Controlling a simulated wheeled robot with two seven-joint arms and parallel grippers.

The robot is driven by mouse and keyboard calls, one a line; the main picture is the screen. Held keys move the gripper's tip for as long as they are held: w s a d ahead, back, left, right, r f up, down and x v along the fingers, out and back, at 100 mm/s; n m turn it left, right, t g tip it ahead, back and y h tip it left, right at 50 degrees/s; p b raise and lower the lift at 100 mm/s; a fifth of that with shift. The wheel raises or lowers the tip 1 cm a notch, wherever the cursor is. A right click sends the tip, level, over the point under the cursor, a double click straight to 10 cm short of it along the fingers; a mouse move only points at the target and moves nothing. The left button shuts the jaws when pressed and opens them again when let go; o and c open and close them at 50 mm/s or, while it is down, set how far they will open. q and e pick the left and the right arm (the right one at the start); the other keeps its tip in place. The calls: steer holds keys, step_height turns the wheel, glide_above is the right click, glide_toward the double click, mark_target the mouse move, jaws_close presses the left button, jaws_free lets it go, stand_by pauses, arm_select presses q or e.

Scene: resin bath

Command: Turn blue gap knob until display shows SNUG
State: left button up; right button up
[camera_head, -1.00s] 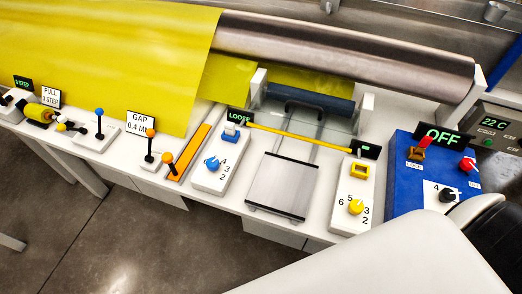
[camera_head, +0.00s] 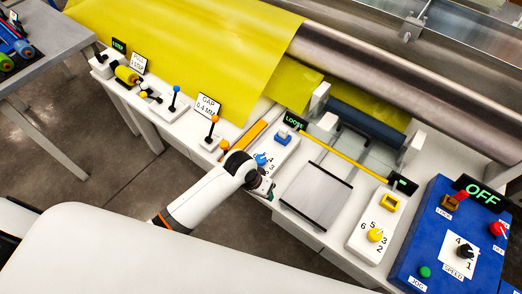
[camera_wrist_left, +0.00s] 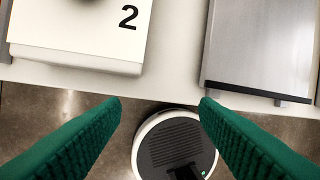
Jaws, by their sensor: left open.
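The blue gap knob (camera_head: 262,159) sits on a white panel (camera_head: 281,152) with numbers around it. My left gripper (camera_head: 268,190) is at the near end of this panel, just in front of the knob. In the left wrist view its green fingers (camera_wrist_left: 160,103) are wide apart with nothing between them. That view shows the panel's near edge with the number 2 (camera_wrist_left: 128,17) and a dark round edge at the top. My right gripper is not in view.
A metal plate (camera_head: 317,195) lies right of the panel. Further right are a yellow knob (camera_head: 375,235) and a blue control box (camera_head: 437,225) reading OFF. Orange-knobbed levers (camera_head: 212,129) stand left, by a sign (camera_head: 208,104) reading GAP 0.4. The floor in front is open.

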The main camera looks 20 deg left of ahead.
mark_target(261, 158)
arm_select(q)
steer(key=shift+g+y, duration=0.3)
steer(key=w+r, duration=0.2)
steer(key=w+r+p, duration=0.1)
steer(key=w+r, duration=0.2)
steer(key=shift+w+d+r, duration=0.1)
steer(key=shift+d+r, duration=0.05)
steer(key=shift+r, duration=0.1)
steer(key=w+a+r+n+g+y+p, duration=0.1)
steer(key=w+a+r+y, duration=0.15)
steer(key=w+r, duration=0.4)
steer(key=shift+h, duration=0.35)
steer(key=f, duration=0.6)
steer(key=s+f, duration=0.1)
steer(key=f, duration=0.3)
steer(key=shift+a+f, duration=0.1)
steer(key=shift+a, duration=0.25)
steer(key=shift+c, duration=0.5)
steer(key=shift+p, duration=0.3)
steer(key=c, duration=0.9)
